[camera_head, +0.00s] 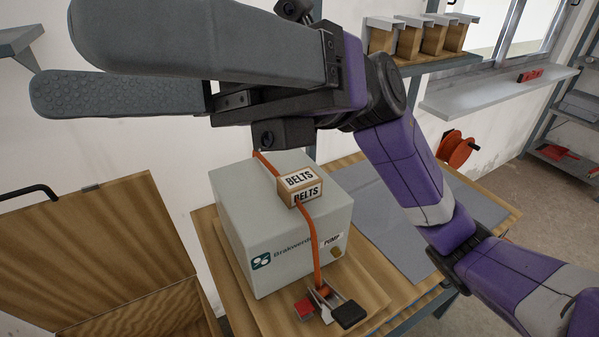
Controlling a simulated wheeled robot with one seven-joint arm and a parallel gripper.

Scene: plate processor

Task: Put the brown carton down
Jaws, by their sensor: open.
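The small brown carton (299,187), labelled BELTS on its top and front, rests on top of a large grey box marked PUMP (290,247). It sits by the orange strap that runs over that box; whether it touches the strap is unclear. My gripper (57,62) is open and empty at the upper left, with its two grey fingers pointing left and spread apart. It is above and apart from the carton, close to the camera. Part of the grey box's back is hidden behind the wrist.
The grey box stands on a wooden board (380,297), with a strap buckle (330,306) at its front. A grey mat (400,235) lies bare on the right. An open wooden crate (95,250) is at the left. A shelf (440,63) holds bins behind my arm.

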